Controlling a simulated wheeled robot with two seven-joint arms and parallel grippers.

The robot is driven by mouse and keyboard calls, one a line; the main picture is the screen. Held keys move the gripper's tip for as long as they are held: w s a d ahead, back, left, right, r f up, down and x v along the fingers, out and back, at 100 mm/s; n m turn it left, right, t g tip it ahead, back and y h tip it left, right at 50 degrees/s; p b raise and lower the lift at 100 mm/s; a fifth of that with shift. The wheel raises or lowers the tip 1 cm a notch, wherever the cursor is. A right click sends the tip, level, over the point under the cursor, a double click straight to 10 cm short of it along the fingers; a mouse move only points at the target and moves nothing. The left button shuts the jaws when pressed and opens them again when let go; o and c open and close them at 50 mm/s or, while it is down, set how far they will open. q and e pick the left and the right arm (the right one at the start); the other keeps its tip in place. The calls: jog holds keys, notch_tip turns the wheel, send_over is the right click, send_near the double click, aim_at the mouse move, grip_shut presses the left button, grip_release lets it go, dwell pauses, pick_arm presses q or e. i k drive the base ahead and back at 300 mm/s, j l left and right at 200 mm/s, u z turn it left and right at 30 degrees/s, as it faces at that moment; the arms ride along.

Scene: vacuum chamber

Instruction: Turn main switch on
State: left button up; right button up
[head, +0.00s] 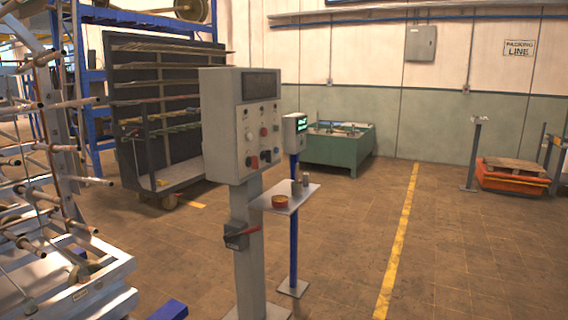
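A grey control box (241,125) stands on a grey post in the middle of the head view. Its front has a dark panel at the top and several small knobs and buttons, some red and one blue. Lower on the same post is a small dark switch box with a red handle (245,231). The handle points to the right and slightly up. Whether this is the main switch, and which position it is in, I cannot tell. Neither of my grippers is in view.
A small shelf (311,190) with a red-rimmed round container and small cylinders sits right of the post. Behind is a blue pole with a green-lit display (302,123). A metal rack (75,285) stands close on the left. The floor on the right is free around a yellow line.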

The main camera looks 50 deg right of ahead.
aim_at(253, 161)
jog(key=z, duration=1.55)
jog(key=i+l+u, duration=0.1)
jog(key=l, duration=0.4)
jog(key=i+l+u, duration=0.1)
jog(key=i+l, duration=0.2)
jog(key=l, duration=0.25)
jog(key=i+l, duration=0.2)
jog(key=l, duration=0.35)
jog(key=i+l+u, duration=0.15)
jog(key=l, duration=0.4)
jog(key=i+l+u, duration=0.1)
jog(key=l, duration=0.45)
jog(key=i+l+u, duration=0.1)
jog(key=l, duration=0.45)
jog(key=i+l+u, duration=0.1)
jog(key=l, duration=0.5)
jog(key=i+l+u, duration=0.1)
jog(key=l, duration=0.5)
jog(key=i, duration=0.05)
